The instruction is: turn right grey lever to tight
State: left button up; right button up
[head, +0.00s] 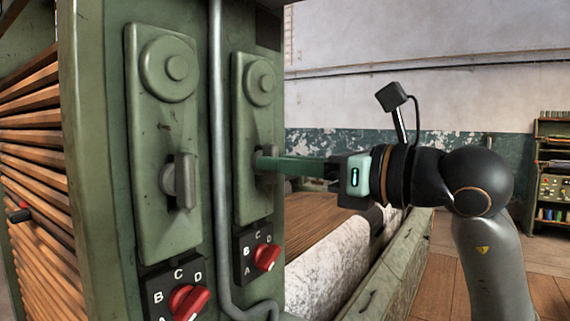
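The right grey lever (269,150) is on the narrow green plate (246,207) on the machine's right part. Only its top shows above my gripper fingers; the rest is hidden, so its exact angle is unclear. My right gripper (268,163) reaches in from the right with its green fingers level at the lever. The fingertips overlap the lever in the picture. Whether they are closed on it cannot be told. Another grey lever (185,182) stands upright on the larger green plate to the left. My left gripper is not in view.
A grey vertical pipe (216,120) runs between the two plates. Red selector knobs (189,302) and (266,257) sit below them on lettered black panels. Wooden slats (40,190) fill the left side. A shelf (553,175) stands far right.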

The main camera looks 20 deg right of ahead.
jog(key=shift+o, duration=0.7)
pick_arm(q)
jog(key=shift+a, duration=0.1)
pick_arm(e)
jog(key=shift+o, duration=0.2)
jog(key=shift+a, duration=0.2)
jog(key=shift+f, duration=0.1)
pick_arm(q)
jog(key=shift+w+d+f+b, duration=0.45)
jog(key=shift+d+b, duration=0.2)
jog(key=shift+b, duration=0.5)
pick_arm(e)
jog(key=v, duration=1.2)
jog(key=shift+s+d, duration=0.2)
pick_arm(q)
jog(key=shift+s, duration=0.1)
